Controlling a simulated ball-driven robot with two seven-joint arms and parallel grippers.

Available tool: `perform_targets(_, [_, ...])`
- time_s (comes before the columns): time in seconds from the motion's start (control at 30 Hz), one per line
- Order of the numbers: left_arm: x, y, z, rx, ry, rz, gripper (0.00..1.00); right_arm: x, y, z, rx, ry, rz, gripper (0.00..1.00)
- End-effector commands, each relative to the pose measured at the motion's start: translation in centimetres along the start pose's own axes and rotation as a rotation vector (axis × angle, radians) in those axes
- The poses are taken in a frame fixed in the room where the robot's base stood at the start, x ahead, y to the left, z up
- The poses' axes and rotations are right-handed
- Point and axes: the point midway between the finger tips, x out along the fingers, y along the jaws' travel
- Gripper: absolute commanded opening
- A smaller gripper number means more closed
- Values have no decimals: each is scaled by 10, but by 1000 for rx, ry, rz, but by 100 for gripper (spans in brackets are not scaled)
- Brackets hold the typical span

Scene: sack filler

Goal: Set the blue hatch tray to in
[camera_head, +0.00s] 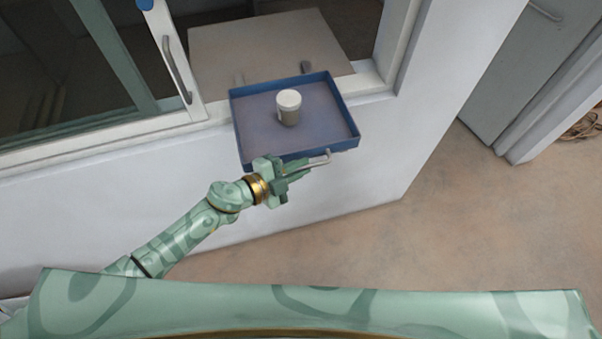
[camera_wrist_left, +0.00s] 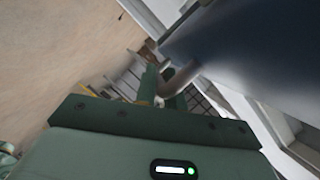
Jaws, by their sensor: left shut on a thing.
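The blue hatch tray (camera_head: 355,118) sticks out from the window opening toward me, past the white wall. A small jar with a white lid (camera_head: 289,108) stands upright in it. A pale bar handle (camera_head: 318,161) is on the tray's near side. My left gripper (camera_head: 290,170) is at this near side, shut on the handle. In the left wrist view the gripper fingers (camera_wrist_left: 160,88) meet at the curved handle (camera_wrist_left: 180,78), with the dark tray underside (camera_wrist_left: 235,50) beside it. My right gripper is not in view.
A sliding window frame (camera_head: 178,60) with a grey handle stands left of the tray. Behind the sill is a flat brown surface (camera_head: 265,45). A grey door (camera_head: 525,60) and coiled cable (camera_head: 585,126) are at right. The floor (camera_head: 460,220) at right is clear.

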Motion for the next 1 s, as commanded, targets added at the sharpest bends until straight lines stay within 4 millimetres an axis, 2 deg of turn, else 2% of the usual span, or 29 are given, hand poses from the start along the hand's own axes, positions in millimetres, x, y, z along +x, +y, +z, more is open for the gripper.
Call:
perform_targets(0.4, [32, -52, 78, 6, -4, -3, 0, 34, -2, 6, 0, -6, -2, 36])
perform_targets(0.6, [45, -75, 110, 5, -4, -3, 0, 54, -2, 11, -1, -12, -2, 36])
perform_targets(0.8, [53, -90, 129, 3, -4, -2, 0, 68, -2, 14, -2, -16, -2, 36])
perform_targets(1.0, [56, -98, 136, 2, -2, -2, 0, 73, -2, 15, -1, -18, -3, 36])
